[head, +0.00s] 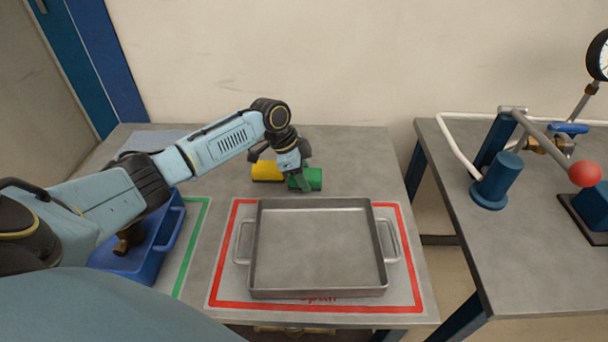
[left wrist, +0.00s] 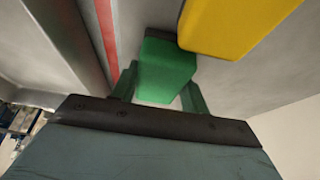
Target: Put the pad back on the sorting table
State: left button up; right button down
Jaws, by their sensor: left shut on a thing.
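A green block (head: 312,179), which may be the pad, is near the back of the grey table (head: 365,160), behind the metal tray. My left gripper (head: 298,178) reaches down from above and is shut on this block. The left wrist view shows the green block (left wrist: 165,70) between the two fingers. I cannot tell whether the block rests on the table or hangs just above it. A yellow block (head: 266,171) lies close to its left; it also shows in the left wrist view (left wrist: 230,22). My right gripper is not in view.
An empty metal tray (head: 318,292) with two side handles stands inside a red outline (head: 420,300). A blue bin (head: 165,240) with a brown item stands at left, partly behind my arm. A second table (head: 470,220) at right, across a gap, carries a pump with a red-knobbed lever (head: 584,173).

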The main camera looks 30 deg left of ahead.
pick_arm(q)
jog(key=o, duration=1)
jog(key=shift+c, duration=0.2)
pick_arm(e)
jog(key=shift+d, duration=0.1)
pick_arm(q)
jog(key=shift+a+r, duration=0.1)
jog(key=shift+r, duration=0.25)
jog(key=p+v, duration=0.1)
jog(key=v, duration=1)
jog(key=shift+r+p, duration=0.2)
jog(key=shift+p, duration=0.2)
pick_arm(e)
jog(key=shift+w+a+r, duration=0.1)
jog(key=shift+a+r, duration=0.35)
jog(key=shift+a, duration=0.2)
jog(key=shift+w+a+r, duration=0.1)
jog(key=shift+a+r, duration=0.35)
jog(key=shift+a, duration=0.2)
pick_arm(q)
jog(key=shift+s, duration=0.15)
